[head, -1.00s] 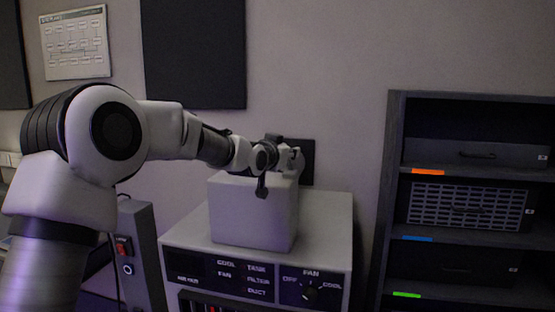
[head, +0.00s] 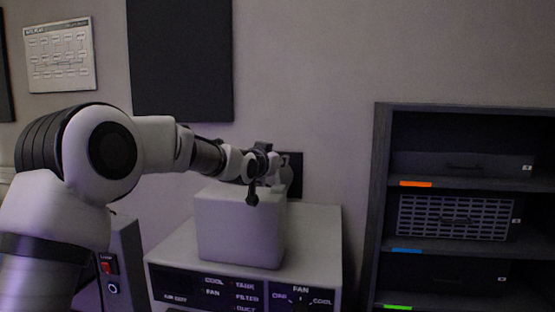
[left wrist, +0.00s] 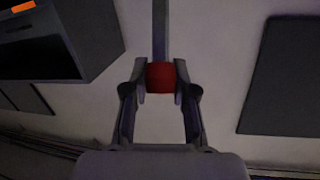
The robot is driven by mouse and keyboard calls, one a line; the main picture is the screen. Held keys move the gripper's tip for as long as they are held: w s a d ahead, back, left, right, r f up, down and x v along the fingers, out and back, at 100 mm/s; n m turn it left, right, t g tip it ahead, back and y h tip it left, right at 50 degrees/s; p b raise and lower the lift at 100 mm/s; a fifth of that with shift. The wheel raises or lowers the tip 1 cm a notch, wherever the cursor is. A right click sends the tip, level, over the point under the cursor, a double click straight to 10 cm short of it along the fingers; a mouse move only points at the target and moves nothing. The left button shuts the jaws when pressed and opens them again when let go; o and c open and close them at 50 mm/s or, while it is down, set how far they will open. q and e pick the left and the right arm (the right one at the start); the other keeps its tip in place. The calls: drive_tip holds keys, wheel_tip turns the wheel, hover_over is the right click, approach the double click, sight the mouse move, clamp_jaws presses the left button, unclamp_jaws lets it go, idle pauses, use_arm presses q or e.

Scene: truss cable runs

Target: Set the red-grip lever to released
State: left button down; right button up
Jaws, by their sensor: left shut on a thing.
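The lever's red grip (left wrist: 160,77) shows in the left wrist view, with a grey shaft (left wrist: 160,30) running from it to the top of the picture. My left gripper (left wrist: 160,84) is shut on the red grip, one finger on each side. In the head view my left gripper (head: 274,174) is above the back right of a pale box, in front of a dark wall plate (head: 294,172). The lever is hidden there behind my gripper and wrist, so I cannot read its position. My right gripper is in neither view.
The pale box (head: 238,230) stands on a grey cabinet (head: 318,245) with a fan knob and labels. A dark shelf unit (head: 382,190) with drawers stands at the right. A grey post (head: 125,265) with a red switch stands at the left. The wall between plate and shelf is bare.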

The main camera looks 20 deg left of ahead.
use_arm(q)
drive_tip(key=shift+f, duration=0.15)
idle(0.6)
drive_tip(key=c, duration=0.9)
unclamp_jaws()
drive_tip(key=shift+a+f, duration=0.1)
drive_tip(key=shift+a, duration=0.05)
drive_tip(key=shift+w+a+f, duration=0.1)
drive_tip(key=shift+w+a, duration=0.1)
drive_tip(key=shift+w, duration=0.05)
drive_tip(key=shift+s+d, duration=0.1)
drive_tip(key=shift+s, duration=0.2)
drive_tip(key=s+r, duration=0.1)
drive_tip(key=s, duration=1)
drive_tip(key=shift+s+d+r, duration=0.15)
drive_tip(key=shift+s+r, duration=0.05)
drive_tip(key=shift+r, duration=0.1)
drive_tip(key=shift+w, duration=0.1)
